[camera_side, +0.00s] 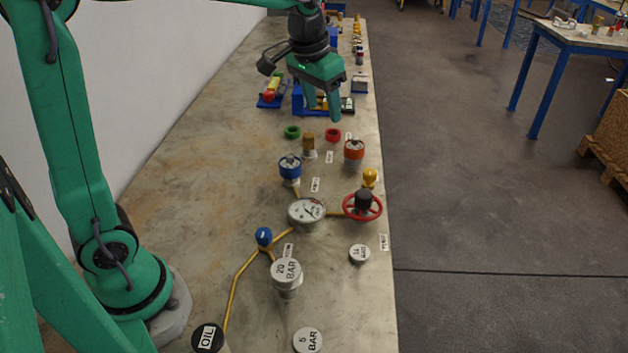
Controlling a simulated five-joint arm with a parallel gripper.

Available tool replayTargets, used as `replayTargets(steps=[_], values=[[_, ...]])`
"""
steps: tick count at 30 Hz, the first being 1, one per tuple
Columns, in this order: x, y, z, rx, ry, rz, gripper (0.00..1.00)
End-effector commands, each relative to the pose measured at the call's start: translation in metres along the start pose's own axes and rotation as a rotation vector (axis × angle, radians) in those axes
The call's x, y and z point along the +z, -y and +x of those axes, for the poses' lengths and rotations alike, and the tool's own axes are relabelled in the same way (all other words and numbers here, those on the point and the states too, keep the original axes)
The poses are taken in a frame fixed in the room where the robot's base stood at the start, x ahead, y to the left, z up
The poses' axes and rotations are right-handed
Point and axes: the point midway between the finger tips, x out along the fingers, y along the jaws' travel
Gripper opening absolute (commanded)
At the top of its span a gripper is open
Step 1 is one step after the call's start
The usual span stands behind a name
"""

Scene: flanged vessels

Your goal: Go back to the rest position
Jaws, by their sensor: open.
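My gripper (324,110) hangs from my green arm over the far half of the bench, fingers pointing down. It is open, and I see nothing between its fingers. Below and nearer stand the flanged vessels: a blue-collared one (290,168), an orange-collared one (354,151) and a silver one labelled 20 BAR (287,272). A round gauge (307,213) sits in the middle, joined by yellow pipes. A red handwheel (362,206) is to its right. My gripper appears apart from all of these.
A green ring (292,132) and a red ring (332,135) lie near the gripper. Blue holders (298,100) stand behind it. Loose caps labelled OIL (208,338) and 5 BAR (308,341) are at the near end. The bench's left side (205,180) is clear.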

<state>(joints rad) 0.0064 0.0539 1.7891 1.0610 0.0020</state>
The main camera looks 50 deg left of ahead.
Motion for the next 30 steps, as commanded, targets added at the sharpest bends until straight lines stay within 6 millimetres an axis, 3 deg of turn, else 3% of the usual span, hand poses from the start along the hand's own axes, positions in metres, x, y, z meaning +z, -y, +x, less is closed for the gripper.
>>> replayTargets(steps=[6,13,20,30], values=[[0.042,0.001,-0.024,-0.001,-0.055,-0.002,0.54],[0.087,0.001,-0.038,-0.001,-0.111,-0.004,0.54],[0.133,0.001,-0.043,-0.002,-0.165,-0.006,0.54],[0.19,0.001,-0.035,-0.002,-0.236,-0.008,0.54]])
